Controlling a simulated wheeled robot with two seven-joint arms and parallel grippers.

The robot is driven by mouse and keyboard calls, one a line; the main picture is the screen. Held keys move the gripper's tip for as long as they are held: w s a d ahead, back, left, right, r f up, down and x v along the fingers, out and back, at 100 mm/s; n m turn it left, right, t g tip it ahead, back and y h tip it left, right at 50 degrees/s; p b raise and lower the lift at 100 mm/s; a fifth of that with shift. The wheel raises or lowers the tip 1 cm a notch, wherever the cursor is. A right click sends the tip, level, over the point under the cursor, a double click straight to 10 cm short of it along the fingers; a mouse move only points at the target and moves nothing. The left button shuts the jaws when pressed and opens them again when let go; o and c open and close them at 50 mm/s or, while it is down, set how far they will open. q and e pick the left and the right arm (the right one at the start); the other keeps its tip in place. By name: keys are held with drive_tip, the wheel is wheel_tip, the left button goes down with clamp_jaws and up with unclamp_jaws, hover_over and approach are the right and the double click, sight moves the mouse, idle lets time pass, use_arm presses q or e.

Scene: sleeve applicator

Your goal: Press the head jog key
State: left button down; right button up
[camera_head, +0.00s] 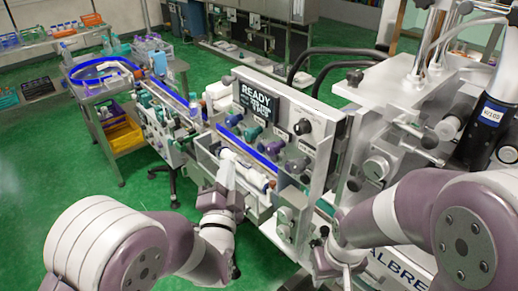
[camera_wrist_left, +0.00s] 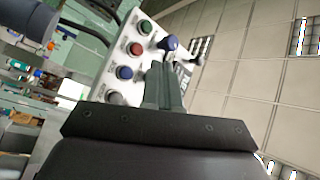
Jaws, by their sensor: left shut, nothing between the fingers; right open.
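The control panel (camera_head: 275,120) carries a READY screen (camera_head: 259,101), several round keys and a black knob (camera_head: 302,127). The key labels are too small to read, so I cannot tell which is the head jog key. My left gripper (camera_head: 227,170) is in front of and below the panel; its closed fingers (camera_wrist_left: 164,85) point toward the panel, with nothing between them. My right gripper (camera_head: 320,240) is open, low at the machine's front.
A blue-edged conveyor (camera_head: 248,150) runs below the panel, with white and orange parts beside my left gripper. A bench with an orange bin (camera_head: 124,135) stands at the left. Black hoses (camera_head: 335,65) loop behind the panel. Green floor (camera_head: 60,180) is clear at the left.

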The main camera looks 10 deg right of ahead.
sight(261, 149)
use_arm(q)
drive_tip(key=shift+w+d+b, duration=0.2)
drive_tip(key=shift+w+d, duration=0.65)
drive_tip(key=shift+d, duration=0.35)
drive_tip(key=shift+w+d+b, duration=0.2)
drive_tip(key=shift+w+d, duration=0.65)
drive_tip(key=shift+d, duration=0.3)
drive_tip(key=shift+w+d, duration=0.25)
drive_tip(key=shift+d, duration=0.1)
drive_tip(key=shift+w+d+b, duration=0.25)
drive_tip(key=shift+d+b, duration=0.05)
drive_tip(key=shift+b, duration=0.1)
idle(0.9)
drive_tip(key=shift+s+a, duration=0.1)
drive_tip(key=shift+a, duration=0.05)
drive_tip(key=shift+s+a, duration=0.45)
drive_tip(key=shift+a, duration=0.1)
